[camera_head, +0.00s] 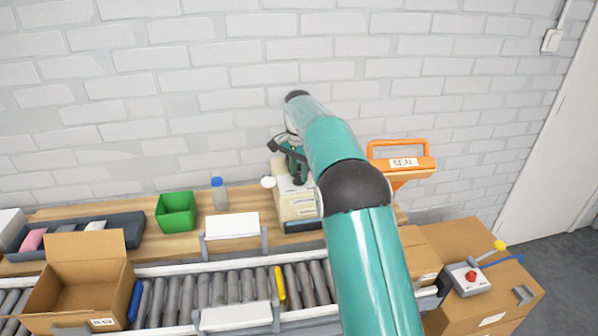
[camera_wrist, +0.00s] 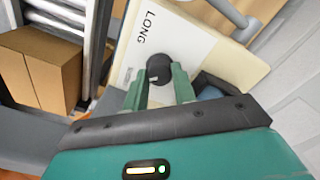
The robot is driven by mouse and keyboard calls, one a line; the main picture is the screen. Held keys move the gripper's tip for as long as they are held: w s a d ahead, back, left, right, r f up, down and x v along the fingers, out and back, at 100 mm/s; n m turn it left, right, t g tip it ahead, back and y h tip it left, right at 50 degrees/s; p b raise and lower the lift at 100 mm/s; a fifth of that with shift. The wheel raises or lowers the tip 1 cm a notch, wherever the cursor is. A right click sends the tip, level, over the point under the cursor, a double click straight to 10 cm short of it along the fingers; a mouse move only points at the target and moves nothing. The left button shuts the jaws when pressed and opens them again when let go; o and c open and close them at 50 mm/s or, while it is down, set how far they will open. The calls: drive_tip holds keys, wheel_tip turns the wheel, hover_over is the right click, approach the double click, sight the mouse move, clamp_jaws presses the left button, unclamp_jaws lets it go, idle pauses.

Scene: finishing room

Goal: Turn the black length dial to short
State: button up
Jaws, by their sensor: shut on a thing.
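The black length dial (camera_wrist: 159,66) sits on the white face of a cream machine (camera_wrist: 225,60), with the word LONG printed beside it in the wrist view. A small mark shows near the dial's edge; I cannot read its pointer setting for certain. The teal fingers of my gripper (camera_wrist: 159,86) are shut on the dial, one on each side. In the head view the cream machine (camera_head: 296,208) stands on the wooden bench, and my gripper (camera_head: 294,160) is at its top, partly behind my arm. The dial and any SHORT label are hidden there.
An orange SEAL handle (camera_head: 402,160) stands right of the machine. A green bin (camera_head: 176,212) and a blue-capped bottle (camera_head: 219,194) are to the left on the bench (camera_head: 140,203). A roller conveyor (camera_head: 205,290) runs in front, with an open carton (camera_head: 80,285) at its left.

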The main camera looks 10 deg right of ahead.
sight(299, 175)
drive_tip(key=o, duration=1)
drive_tip(key=shift+r, duration=6.95)
drive_tip(key=shift+r, duration=0.1)
